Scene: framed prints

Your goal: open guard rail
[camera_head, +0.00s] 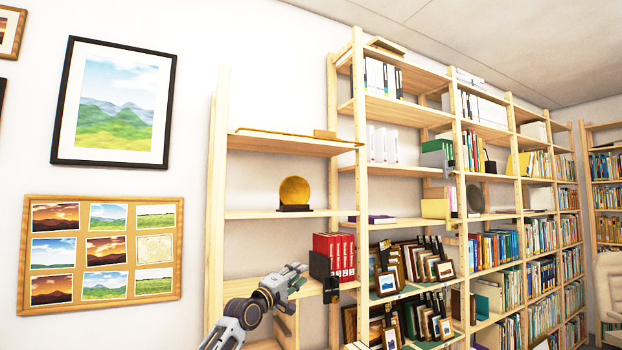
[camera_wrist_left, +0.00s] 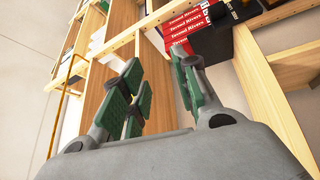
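A thin golden rail (camera_head: 285,132) runs along the front of the top shelf in the left bay of the wooden bookcase; I take it as the guard rail. A thin yellow bar (camera_wrist_left: 64,105) at the left of the left wrist view looks like the same rail. My left gripper (camera_head: 299,277) is well below it, in front of the lower shelf, left of the red books. In the left wrist view its green-padded fingers (camera_wrist_left: 160,85) stand apart with nothing between them. My right gripper is not in view.
Red books (camera_head: 336,255) stand between black bookends, beside my left gripper; they also show in the wrist view (camera_wrist_left: 190,25). A golden disc (camera_head: 294,190) stands on the middle shelf. Small framed pictures (camera_head: 388,283) fill the bay to the right. A corkboard (camera_head: 190,250) hangs left.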

